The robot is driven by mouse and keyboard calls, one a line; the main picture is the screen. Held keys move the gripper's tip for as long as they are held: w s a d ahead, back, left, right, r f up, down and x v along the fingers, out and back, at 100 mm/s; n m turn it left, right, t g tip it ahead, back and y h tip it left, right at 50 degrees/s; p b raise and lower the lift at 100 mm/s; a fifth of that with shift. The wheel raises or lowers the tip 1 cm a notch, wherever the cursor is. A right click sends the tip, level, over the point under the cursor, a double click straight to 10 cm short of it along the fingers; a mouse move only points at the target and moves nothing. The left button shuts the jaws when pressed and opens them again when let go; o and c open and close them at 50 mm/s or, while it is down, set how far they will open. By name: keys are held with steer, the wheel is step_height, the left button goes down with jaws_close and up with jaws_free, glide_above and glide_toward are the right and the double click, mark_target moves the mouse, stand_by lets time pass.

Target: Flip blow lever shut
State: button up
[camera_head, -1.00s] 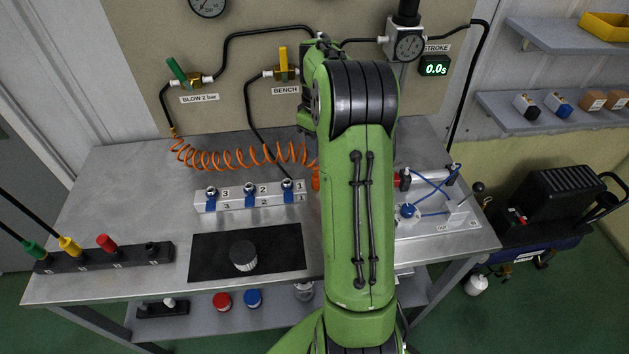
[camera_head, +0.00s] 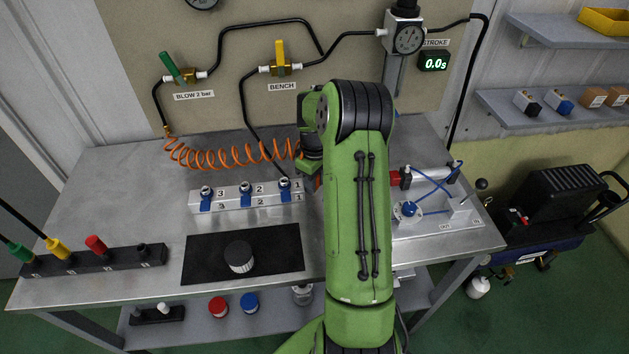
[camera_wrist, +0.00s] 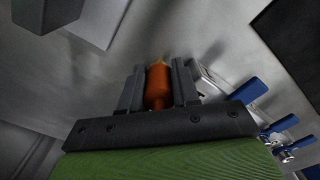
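The blow lever (camera_head: 171,66) is a green handle on the brass valve above the "BLOW 2 bar" label, on the back panel at upper left. It points up and to the left, crosswise to its pipe. My gripper (camera_wrist: 158,88) shows in the wrist view, with its two dark fingers closed against both sides of an orange cylindrical piece (camera_wrist: 158,84). In the head view my arm hides the fingers; only a sliver of orange shows beside the arm, right of the numbered block. My gripper is well below and right of the blow lever, apart from it.
A yellow bench lever (camera_head: 280,53) stands upright right of the blow valve. An orange coiled hose (camera_head: 225,157) hangs below the blow valve. A numbered block (camera_head: 225,201), a black mat (camera_head: 205,270) and a connector rack (camera_head: 110,262) occupy the bench. The bench's left rear is clear.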

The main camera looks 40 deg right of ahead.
jaws_close()
steer(key=shift+r, duration=0.1)
step_height(320, 180, up, 10)
steer(key=shift+f+p, duration=0.1)
steer(key=shift+p, duration=1.05)
